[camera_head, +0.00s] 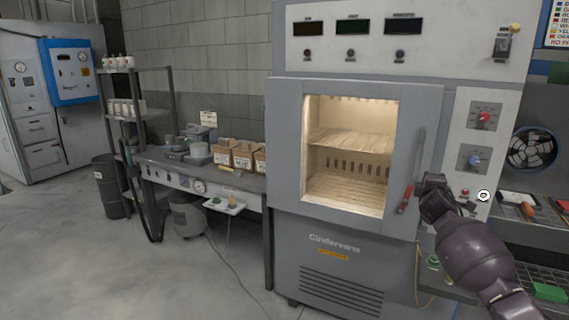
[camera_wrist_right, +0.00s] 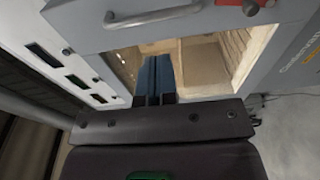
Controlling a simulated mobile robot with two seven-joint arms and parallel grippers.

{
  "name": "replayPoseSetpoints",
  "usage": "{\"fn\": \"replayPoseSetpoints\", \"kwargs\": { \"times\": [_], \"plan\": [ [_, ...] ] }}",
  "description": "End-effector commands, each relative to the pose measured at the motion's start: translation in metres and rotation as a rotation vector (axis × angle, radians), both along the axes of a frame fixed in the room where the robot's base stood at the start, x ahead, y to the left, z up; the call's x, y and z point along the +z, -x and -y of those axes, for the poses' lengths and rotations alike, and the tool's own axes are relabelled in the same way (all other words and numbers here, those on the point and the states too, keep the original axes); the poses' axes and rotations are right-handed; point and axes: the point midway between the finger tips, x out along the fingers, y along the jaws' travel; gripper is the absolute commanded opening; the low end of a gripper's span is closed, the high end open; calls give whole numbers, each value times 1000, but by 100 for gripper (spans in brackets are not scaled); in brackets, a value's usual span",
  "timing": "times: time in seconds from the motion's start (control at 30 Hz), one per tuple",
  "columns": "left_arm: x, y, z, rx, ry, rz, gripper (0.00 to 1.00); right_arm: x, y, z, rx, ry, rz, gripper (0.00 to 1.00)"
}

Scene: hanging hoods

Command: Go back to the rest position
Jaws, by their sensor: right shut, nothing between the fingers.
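My right gripper shows in the wrist view (camera_wrist_right: 154,76), its two blue-grey fingers together with nothing between them. In the head view my dark right arm comes in from the lower right, and the wrist end (camera_head: 434,192) is in front of the right side of the grey oven (camera_head: 340,226). The fingers are hard to make out there. The oven door looks shut, with a lit window (camera_head: 350,150), a vertical handle (camera_head: 421,153) and a red lever (camera_head: 405,200). The door handle also shows at the top of the wrist view (camera_wrist_right: 155,16). My left gripper is not in view.
A control panel with red and blue knobs (camera_head: 484,118) is beside the door. A shelf with tools (camera_head: 530,208) stands at the right. A workbench with cardboard boxes (camera_head: 222,152), a rack (camera_head: 125,115) and a black bin (camera_head: 108,187) stand left. The left floor is clear.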

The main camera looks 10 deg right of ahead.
Motion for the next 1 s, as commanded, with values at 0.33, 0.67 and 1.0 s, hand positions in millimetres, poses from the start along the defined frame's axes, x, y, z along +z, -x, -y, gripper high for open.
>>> {"fn": "replayPoseSetpoints", "kwargs": {
  "times": [0.33,0.67,1.0],
  "plan": [
    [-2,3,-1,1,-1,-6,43,31,-6,-59,176,-286,216,0],
    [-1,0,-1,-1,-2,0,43,-51,43,-155,369,-658,245,0],
    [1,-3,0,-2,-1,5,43,-172,156,-236,407,-1075,172,0]
  ]
}}
